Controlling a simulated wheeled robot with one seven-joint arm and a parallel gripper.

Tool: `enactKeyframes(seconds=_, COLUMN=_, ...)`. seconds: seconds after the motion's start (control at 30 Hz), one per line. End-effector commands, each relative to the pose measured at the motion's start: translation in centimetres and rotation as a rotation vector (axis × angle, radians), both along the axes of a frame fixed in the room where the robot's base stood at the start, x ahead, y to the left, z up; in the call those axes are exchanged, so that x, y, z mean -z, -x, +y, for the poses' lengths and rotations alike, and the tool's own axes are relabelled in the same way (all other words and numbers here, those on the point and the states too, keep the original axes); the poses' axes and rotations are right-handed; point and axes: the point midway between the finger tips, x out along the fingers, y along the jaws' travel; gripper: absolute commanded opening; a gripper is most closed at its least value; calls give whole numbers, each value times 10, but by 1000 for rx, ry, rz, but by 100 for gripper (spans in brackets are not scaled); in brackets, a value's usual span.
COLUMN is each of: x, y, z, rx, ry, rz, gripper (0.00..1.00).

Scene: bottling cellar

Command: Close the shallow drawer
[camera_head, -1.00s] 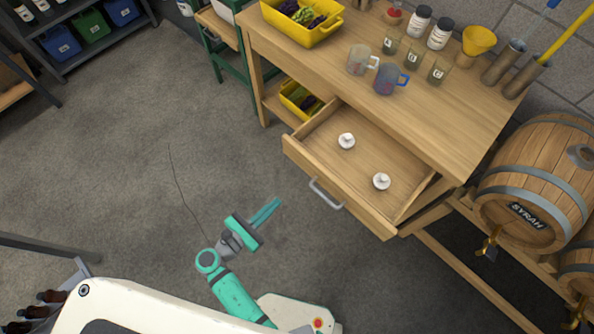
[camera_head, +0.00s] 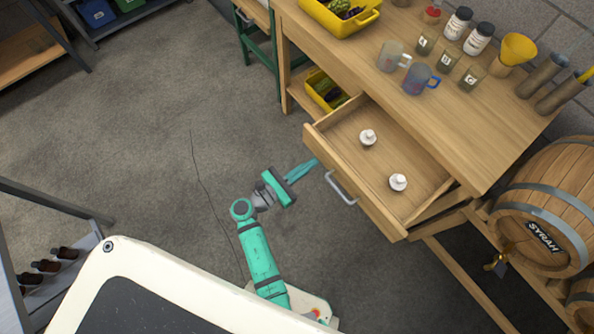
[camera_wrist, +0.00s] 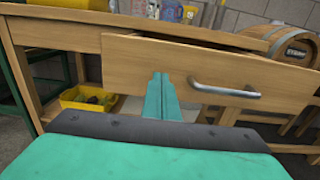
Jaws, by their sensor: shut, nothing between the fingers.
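The shallow wooden drawer (camera_head: 357,193) stands pulled out of the workbench in the head view. Two small white-topped items (camera_head: 368,138) and (camera_head: 398,182) sit inside it. Its grey bar handle (camera_head: 340,187) is on the front panel. My teal gripper (camera_head: 306,168) is shut and empty, close to the drawer front, left of the handle. In the wrist view the shut fingers (camera_wrist: 162,92) point at the drawer front (camera_wrist: 135,62), with the handle (camera_wrist: 224,88) to their right. I cannot tell whether the fingertips touch the panel.
The workbench top (camera_head: 440,110) holds cups, jars, a yellow funnel (camera_head: 518,50) and a yellow crate (camera_head: 340,17). Another yellow crate (camera_head: 322,92) sits on the lower shelf. A Syrah barrel (camera_head: 545,205) stands at the right. The floor (camera_head: 150,130) left of the drawer is clear.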

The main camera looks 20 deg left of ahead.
Motion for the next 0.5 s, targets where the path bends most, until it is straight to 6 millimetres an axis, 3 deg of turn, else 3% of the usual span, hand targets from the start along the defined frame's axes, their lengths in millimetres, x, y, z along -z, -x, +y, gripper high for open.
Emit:
enactKeyframes(seconds=0.2, x=0, y=-16, z=-9, rx=0, ry=0, rz=0, gripper=0)
enactKeyframes(seconds=0.5, x=0, y=-19, z=-11, rx=0, ry=0, rz=0, gripper=0)
